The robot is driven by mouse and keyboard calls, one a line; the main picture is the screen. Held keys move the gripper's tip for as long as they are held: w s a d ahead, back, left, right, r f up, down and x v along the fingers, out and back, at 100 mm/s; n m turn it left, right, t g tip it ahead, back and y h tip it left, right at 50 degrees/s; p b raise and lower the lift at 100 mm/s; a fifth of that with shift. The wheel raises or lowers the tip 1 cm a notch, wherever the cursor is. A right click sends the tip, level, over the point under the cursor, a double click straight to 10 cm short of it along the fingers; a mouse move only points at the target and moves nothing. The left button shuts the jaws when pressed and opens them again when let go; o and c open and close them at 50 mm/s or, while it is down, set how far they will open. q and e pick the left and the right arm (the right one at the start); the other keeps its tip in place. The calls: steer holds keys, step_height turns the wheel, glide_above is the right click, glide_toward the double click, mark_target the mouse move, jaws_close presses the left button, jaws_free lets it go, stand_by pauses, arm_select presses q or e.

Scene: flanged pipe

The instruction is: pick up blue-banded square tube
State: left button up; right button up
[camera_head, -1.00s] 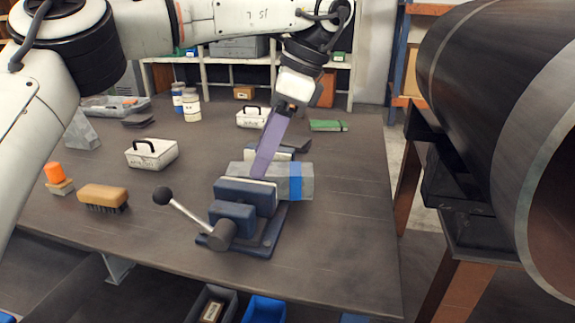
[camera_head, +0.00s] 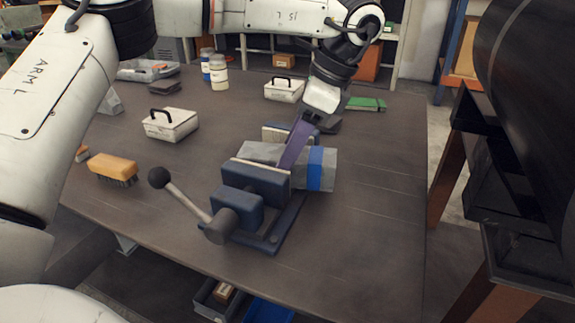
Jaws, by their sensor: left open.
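The grey square tube (camera_head: 328,172) has a blue band (camera_head: 315,168) near its right end. It lies between the jaws of a dark blue vise (camera_head: 237,207) on the workbench, and the front jaw hides part of it. My left gripper (camera_head: 289,160) reaches down from behind with its purple finger at the tube, left of the blue band. It is open; one finger shows clearly and the other is hidden. I cannot tell whether the finger touches the tube. My right gripper is out of view.
The vise handle with a black knob (camera_head: 159,178) sticks out to the left. A brush (camera_head: 113,169) and two white handled boxes, one nearer (camera_head: 171,124) and one farther (camera_head: 284,90), stand on the bench (camera_head: 370,220). A large dark pipe (camera_head: 530,90) stands at right. The bench's right part is clear.

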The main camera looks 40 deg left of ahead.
arm_select(q)
steer(key=shift+x, duration=1.1)
steer(key=shift+r, duration=0.1)
steer(key=c, duration=1.1)
steer(key=shift+w, duration=0.1)
steer(key=shift+c, duration=0.2)
